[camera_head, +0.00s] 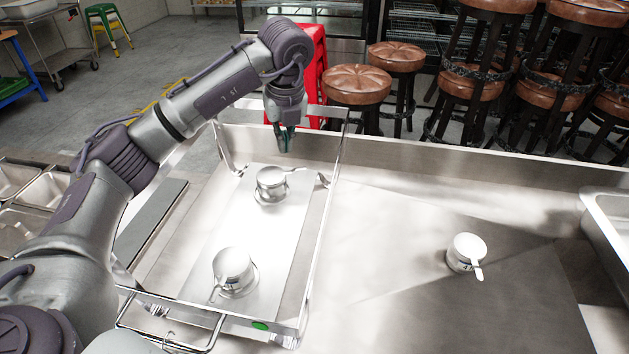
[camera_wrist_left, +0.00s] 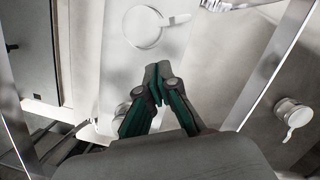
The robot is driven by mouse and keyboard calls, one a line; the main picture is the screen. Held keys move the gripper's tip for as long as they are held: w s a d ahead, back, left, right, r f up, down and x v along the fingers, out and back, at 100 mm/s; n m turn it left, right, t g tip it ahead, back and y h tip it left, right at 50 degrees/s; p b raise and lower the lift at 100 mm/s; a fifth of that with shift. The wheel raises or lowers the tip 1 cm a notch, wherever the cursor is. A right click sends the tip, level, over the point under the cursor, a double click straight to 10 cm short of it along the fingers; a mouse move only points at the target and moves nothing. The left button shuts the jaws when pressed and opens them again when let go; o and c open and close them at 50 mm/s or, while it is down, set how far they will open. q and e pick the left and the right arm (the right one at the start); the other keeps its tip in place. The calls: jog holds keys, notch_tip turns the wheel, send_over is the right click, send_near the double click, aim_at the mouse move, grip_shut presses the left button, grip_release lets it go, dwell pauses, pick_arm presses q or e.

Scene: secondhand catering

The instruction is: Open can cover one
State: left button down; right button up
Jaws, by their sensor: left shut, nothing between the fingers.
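Two small silver cans with flat covers and side handles stand inside a metal frame: a far can (camera_head: 271,182) and a near can (camera_head: 233,268). A third such can (camera_head: 466,251) stands on the counter to the right. Which one is cover one cannot be told; all three look covered. My left gripper (camera_head: 286,149) is shut and empty, pointing down above the far end of the frame, apart from the far can. In the left wrist view, the fingertips (camera_wrist_left: 156,86) show below the far can (camera_wrist_left: 144,27), whose handle points right. The near can (camera_wrist_left: 119,115) is partly hidden behind the fingers. My right gripper is not seen.
The wire-and-metal frame (camera_head: 318,244) has raised bars around the two cans. The counter (camera_head: 385,225) right of it is mostly clear. A metal basin (camera_head: 605,215) is at the right edge. Stools (camera_head: 357,85) and a red object (camera_head: 314,60) stand behind.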

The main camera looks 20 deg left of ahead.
aim_at(282, 172)
pick_arm(q)
jog(key=d+f+m, duration=0.1)
jog(key=d+f, duration=0.1)
jog(key=d, duration=0.3)
jog(key=shift+t, duration=0.4)
jog(key=x, duration=0.3)
jog(key=p+x, duration=0.1)
jog(key=x, duration=0.2)
jog(key=p+x, duration=0.1)
jog(key=x, duration=0.2)
jog(key=shift+w+a+f, duration=0.15)
jog(key=shift+w+f, duration=0.1)
jog(key=shift+w, duration=0.2)
jog(key=shift+w+a+r+p, duration=0.15)
jog(key=shift+w+a+p, duration=0.55)
jog(key=shift+w, duration=0.2)
jog(key=shift+w+a, duration=0.4)
jog(key=shift+w, duration=0.15)
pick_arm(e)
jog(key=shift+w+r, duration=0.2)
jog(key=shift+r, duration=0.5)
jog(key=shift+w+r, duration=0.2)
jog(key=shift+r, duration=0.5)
pick_arm(q)
jog(key=shift+w, duration=0.1)
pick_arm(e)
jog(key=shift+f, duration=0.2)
